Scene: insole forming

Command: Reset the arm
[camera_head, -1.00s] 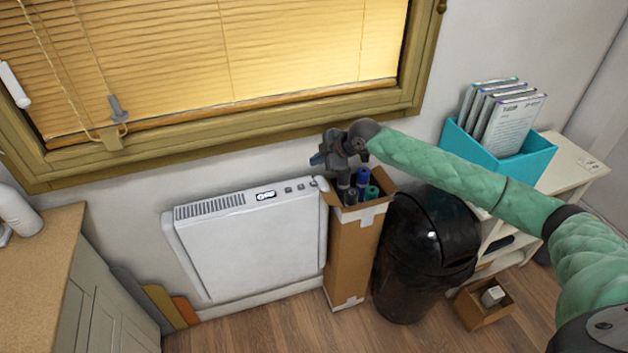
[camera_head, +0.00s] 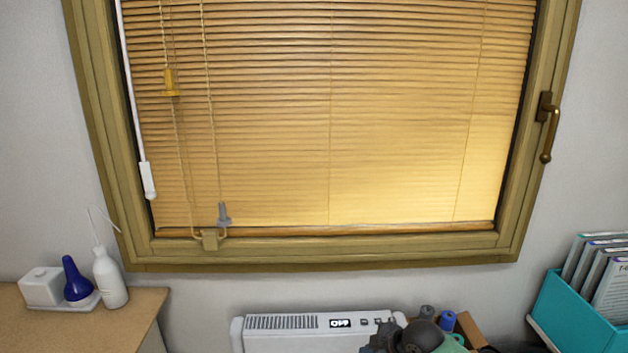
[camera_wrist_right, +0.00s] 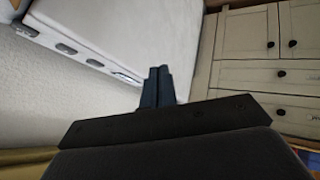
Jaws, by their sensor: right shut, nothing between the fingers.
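My right gripper (camera_wrist_right: 157,86) shows in the right wrist view with its two dark fingers together and nothing between them. In the head view only the dark wrist part of my right arm shows at the bottom edge, in front of the white heater (camera_head: 300,325) and beside the cardboard box (camera_head: 468,328) with rolled tubes (camera_head: 447,320). The fingertips are hard to make out there. In the wrist view the heater (camera_wrist_right: 110,30) lies up and left of the fingers. My left gripper is in neither view.
A window with closed blinds (camera_head: 330,120) fills the middle of the head view. A wooden counter (camera_head: 110,325) with a blue bulb (camera_head: 75,282) and white bottle (camera_head: 109,280) stands at left. A teal file holder (camera_head: 570,318) is at right. Drawers (camera_wrist_right: 250,75) show in the wrist view.

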